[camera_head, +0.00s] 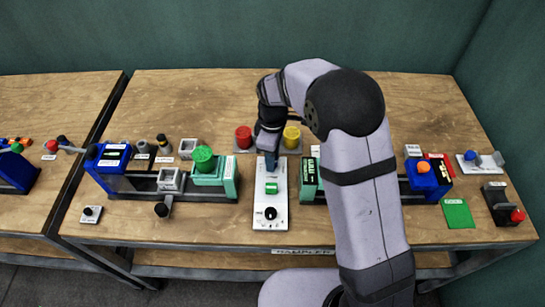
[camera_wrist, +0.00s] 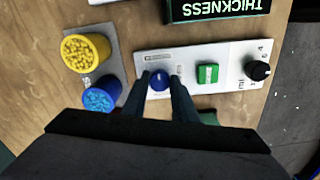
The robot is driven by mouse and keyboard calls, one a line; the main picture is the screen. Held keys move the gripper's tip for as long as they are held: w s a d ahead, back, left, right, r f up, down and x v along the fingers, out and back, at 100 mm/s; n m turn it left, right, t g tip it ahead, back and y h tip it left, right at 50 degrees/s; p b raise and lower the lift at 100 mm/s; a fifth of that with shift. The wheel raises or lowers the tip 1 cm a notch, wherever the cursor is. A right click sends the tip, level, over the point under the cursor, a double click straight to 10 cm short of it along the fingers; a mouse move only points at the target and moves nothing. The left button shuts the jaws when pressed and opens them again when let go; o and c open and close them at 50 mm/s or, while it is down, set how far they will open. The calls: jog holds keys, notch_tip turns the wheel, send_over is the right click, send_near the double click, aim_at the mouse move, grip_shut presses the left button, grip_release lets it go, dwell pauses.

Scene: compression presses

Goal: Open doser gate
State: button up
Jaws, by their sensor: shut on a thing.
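A white control panel (camera_head: 271,222) stands mid-table, below my gripper (camera_head: 271,163); it also shows in the wrist view (camera_wrist: 222,58). It carries a blue knob (camera_wrist: 159,82), a green button (camera_wrist: 207,74) and a black dial (camera_wrist: 257,69) with markings. My gripper fingers (camera_wrist: 160,88) are on either side of the blue knob, shut on it. In the head view the gripper covers most of the knob. The small print beside the knob is unreadable, and no part is clearly labelled as the doser gate.
Behind the panel stand a red container (camera_head: 243,137), a yellow container (camera_head: 291,138) and a blue one (camera_wrist: 102,97). A green-topped press (camera_head: 208,165) is left of the panel. My arm hides part of the right-hand press (camera_head: 432,178). Bare wood (camera_head: 190,105) lies at the back.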

jog(key=shift+m, duration=0.3)
jog(key=m+p, duration=0.1)
jog(key=m, duration=0.2)
jog(key=shift+r, duration=0.1)
jog(key=m+p, duration=0.1)
jog(key=m, duration=0.4)
jog(key=shift+m+p, duration=0.4)
jog(key=m+p, duration=0.1)
jog(key=m, duration=0.3)
jog(key=shift+a, duration=0.1)
jog(key=shift+m, duration=2.2)
jog(key=o, duration=1)
jog(key=shift+o, duration=0.2)
